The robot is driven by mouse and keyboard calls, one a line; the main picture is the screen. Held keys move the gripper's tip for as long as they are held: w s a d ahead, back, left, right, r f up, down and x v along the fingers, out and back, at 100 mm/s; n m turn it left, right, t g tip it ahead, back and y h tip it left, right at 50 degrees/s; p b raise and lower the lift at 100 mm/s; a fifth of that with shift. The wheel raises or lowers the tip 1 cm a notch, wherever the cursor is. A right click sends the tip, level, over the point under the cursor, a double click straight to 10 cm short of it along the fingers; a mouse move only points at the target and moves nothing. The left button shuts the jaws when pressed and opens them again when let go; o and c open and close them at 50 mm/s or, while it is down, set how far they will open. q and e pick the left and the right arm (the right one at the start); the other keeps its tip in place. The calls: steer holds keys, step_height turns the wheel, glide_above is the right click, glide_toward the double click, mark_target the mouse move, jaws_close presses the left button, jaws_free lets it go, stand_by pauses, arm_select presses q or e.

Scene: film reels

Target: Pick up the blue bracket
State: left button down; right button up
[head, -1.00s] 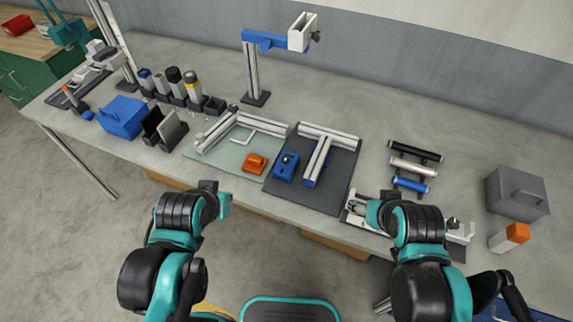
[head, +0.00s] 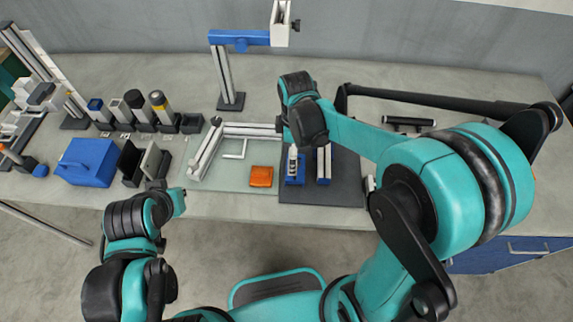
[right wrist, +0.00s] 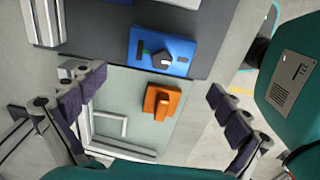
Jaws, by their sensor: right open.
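The blue bracket (head: 295,180) lies on the dark mat, partly covered by my right gripper in the head view. In the right wrist view, the blue bracket (right wrist: 180,47) is a flat block with a dark knob, near the top middle. My right gripper (right wrist: 156,83) is open and empty. Its two dark-padded fingers are spread wide, with the orange bracket (right wrist: 161,103) showing between them and the blue bracket beyond the fingertips. My left gripper (head: 175,199) is over the front edge of the table at left, its jaws not clearly visible.
The orange bracket lies on a pale green plate (head: 208,181) beside silver rails. A silver rail (head: 323,165) lies right of the blue bracket. A post with a blue arm (head: 238,38) stands behind. A blue box (head: 87,162) and several cylinders stand at left.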

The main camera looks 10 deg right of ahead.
mark_target(300, 179)
step_height(300, 179, down, 2)
steer(key=shift+s+d+f+b, duration=0.1)
steer(key=shift+d+b, duration=0.05)
steer(key=shift+b, duration=0.2)
steer(key=f, duration=0.1)
steer(key=f+b, duration=0.1)
steer(key=f, duration=0.1)
steer(key=f+b, duration=0.1)
steer(key=f, duration=0.1)
steer(key=shift+d, duration=0.25)
steer(key=shift+r, duration=0.1)
steer(key=c, duration=1.2)
